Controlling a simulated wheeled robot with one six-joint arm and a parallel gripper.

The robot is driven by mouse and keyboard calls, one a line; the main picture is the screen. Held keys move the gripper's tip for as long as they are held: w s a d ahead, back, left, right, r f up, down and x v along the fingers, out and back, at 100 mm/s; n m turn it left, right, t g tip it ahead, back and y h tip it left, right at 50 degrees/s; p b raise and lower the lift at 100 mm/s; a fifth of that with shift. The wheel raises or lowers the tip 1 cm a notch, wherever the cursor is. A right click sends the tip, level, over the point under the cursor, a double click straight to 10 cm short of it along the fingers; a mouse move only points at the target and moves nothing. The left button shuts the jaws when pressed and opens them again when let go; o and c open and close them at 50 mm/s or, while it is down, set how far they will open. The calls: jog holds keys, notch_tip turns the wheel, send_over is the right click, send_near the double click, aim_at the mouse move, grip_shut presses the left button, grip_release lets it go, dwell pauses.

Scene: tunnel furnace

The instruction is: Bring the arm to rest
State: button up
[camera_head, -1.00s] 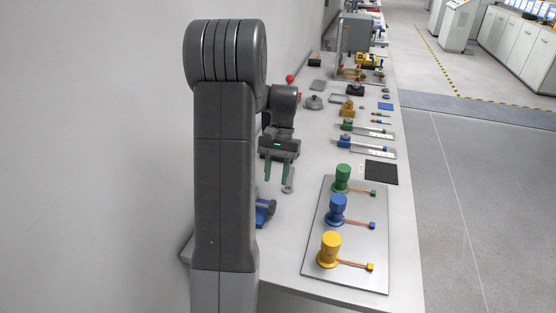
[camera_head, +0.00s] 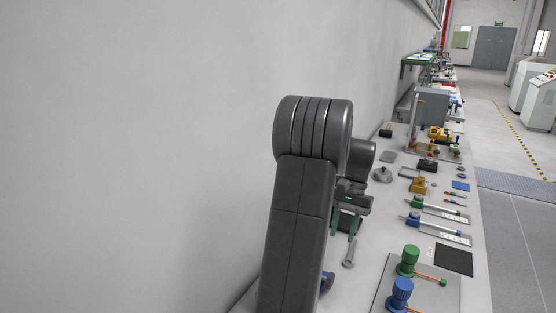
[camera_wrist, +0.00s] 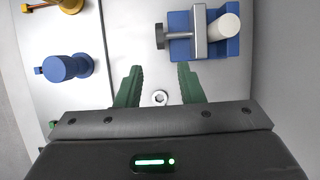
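My gripper (camera_head: 345,221) hangs above the near left part of the long grey workbench (camera_head: 371,247), beside the wall. In the wrist view its two green fingers (camera_wrist: 158,88) are spread apart with nothing between them. A grey wrench-like tool (camera_head: 349,256) lies on the bench below the gripper. Its ring end (camera_wrist: 160,97) shows between and beyond the fingers in the wrist view. My arm hides part of the bench.
A blue vise (camera_wrist: 205,46) holding a pale cylinder stands by the fingers. A metal plate (camera_head: 384,280) bears green (camera_head: 408,261) and blue (camera_head: 400,295) knobs. A black mat (camera_head: 454,259) lies at the right edge. Several tools and fixtures fill the bench farther back.

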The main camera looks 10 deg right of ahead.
aim_at(332, 273)
jog(key=p+x, duration=0.1)
jog(key=x, duration=1.2)
jog(key=shift+s+f, duration=0.15)
jog(key=shift+f, duration=0.15)
jog(key=shift+a+b, duration=0.1)
jog(key=shift+b, duration=0.3)
jog(key=shift+t+h, duration=0.3)
jog(key=shift+r+p, duration=0.25)
jog(key=shift+p, duration=0.2)
